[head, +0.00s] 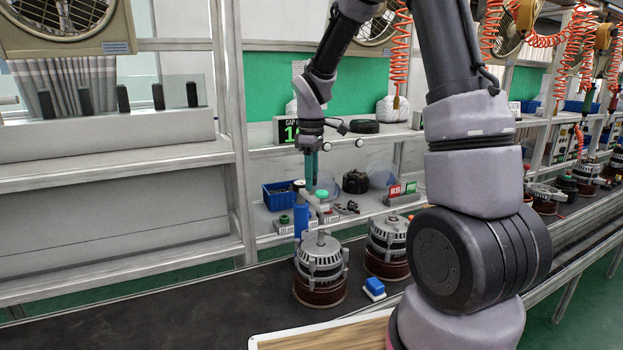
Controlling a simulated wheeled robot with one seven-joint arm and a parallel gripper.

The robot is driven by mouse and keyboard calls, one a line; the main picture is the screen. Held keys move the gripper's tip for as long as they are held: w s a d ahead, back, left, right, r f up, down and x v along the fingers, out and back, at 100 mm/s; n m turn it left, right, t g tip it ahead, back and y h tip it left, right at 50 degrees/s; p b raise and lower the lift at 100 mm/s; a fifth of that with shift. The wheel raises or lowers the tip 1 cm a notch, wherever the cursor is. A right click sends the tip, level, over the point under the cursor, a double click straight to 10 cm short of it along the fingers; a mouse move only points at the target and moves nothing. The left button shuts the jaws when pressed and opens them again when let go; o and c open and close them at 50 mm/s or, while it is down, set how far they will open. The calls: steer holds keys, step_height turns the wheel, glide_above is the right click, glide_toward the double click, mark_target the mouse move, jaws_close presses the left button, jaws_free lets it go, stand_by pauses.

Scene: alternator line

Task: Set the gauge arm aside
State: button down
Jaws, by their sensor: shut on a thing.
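My gripper (311,184) points straight down above the nearest alternator, its teal fingers shut on the gauge arm. The gauge arm (313,202) is a short grey bar beside the top of a blue post (301,220). A green cap (321,194) shows close to the right of the fingertips. The nearest alternator (321,268), silver over a brown base, stands on the dark belt below, its shaft pointing up. The exact grip is too small to make out.
A second alternator (388,245) stands close to the right, with a blue block (374,287) in front. The dark belt (190,305) is clear at left.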

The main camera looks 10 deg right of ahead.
steer(key=shift+a, duration=0.1)
stand_by(0.9)
steer(key=w+a+m, duration=0.4)
steer(key=a+m, duration=0.4)
steer(key=m, duration=0.7)
stand_by(0.3)
steer(key=shift+w, duration=0.15)
steer(key=shift+r, duration=0.1)
steer(key=c, duration=0.6)
jaws_free()
step_height(320, 180, up, 11)
